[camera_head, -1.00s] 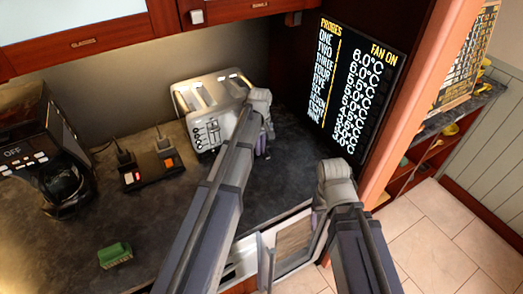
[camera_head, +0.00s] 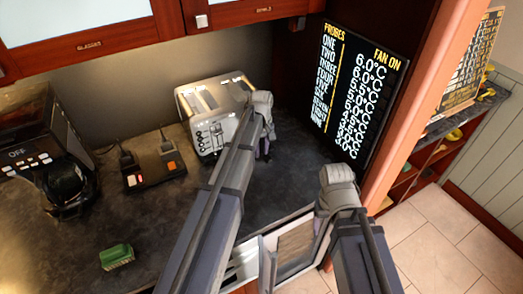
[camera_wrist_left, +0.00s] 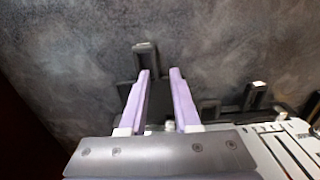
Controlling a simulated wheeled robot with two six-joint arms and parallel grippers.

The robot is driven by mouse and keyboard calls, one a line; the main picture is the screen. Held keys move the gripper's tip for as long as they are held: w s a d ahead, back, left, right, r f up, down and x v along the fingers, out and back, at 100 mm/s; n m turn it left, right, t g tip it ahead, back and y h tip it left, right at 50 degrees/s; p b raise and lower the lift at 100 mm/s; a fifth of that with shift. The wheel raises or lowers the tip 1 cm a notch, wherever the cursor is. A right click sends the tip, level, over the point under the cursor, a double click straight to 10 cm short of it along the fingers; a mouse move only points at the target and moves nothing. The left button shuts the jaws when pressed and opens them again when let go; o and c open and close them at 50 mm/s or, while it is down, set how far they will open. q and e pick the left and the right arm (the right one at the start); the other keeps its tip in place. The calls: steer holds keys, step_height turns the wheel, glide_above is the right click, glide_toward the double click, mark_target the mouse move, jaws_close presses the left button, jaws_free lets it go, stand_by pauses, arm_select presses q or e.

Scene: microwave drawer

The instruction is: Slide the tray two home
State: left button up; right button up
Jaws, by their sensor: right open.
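A silver toaster-like appliance (camera_head: 212,125) stands on the dark counter and shows at the lower right of the left wrist view (camera_wrist_left: 290,145). A dark bracket-like part (camera_wrist_left: 145,50), perhaps a tray's pull, juts out beyond my left fingertips. Which tray it belongs to I cannot tell. My left gripper (camera_wrist_left: 159,75) is open, its purple fingers apart, with a dark strip showing between them. In the head view, my left gripper (camera_head: 263,148) is at the appliance's right side, partly hidden by its wrist. My right gripper (camera_head: 320,212) is low over the counter's front edge, its fingers mostly hidden.
An open pale-framed panel (camera_head: 296,247) is below my right wrist. A coffee machine (camera_head: 50,165), a black box with switches (camera_head: 153,172) and a green block (camera_head: 116,256) stand left. A display board (camera_head: 350,95) stands right of the appliance. Upper cabinets hang above.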

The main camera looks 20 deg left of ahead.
arm_select(q)
steer(key=shift+w+r, duration=0.1)
stand_by(0.3)
steer(key=shift+s+d+r, duration=0.1)
steer(key=shift+s+d, duration=0.1)
steer(key=shift+d, duration=0.25)
steer(key=shift+s+d+r+p, duration=0.1)
steer(key=shift+s+d+p, duration=0.15)
steer(key=shift+d, duration=0.25)
steer(key=shift+s+d+r+p, duration=0.35)
steer(key=shift+s+d+p, duration=0.05)
steer(key=shift+s+d, duration=0.45)
steer(key=shift+s+d+r+p, duration=0.3)
steer(key=shift+s+d+p, duration=0.05)
steer(key=shift+s+d, duration=0.4)
steer(key=shift+s+d+r, duration=0.2)
steer(key=shift+s+d, duration=0.2)
steer(key=shift+d, duration=0.2)
steer(key=shift+s+d+r+p, duration=0.15)
steer(key=shift+s+d+p, duration=0.15)
steer(key=shift+s, duration=0.15)
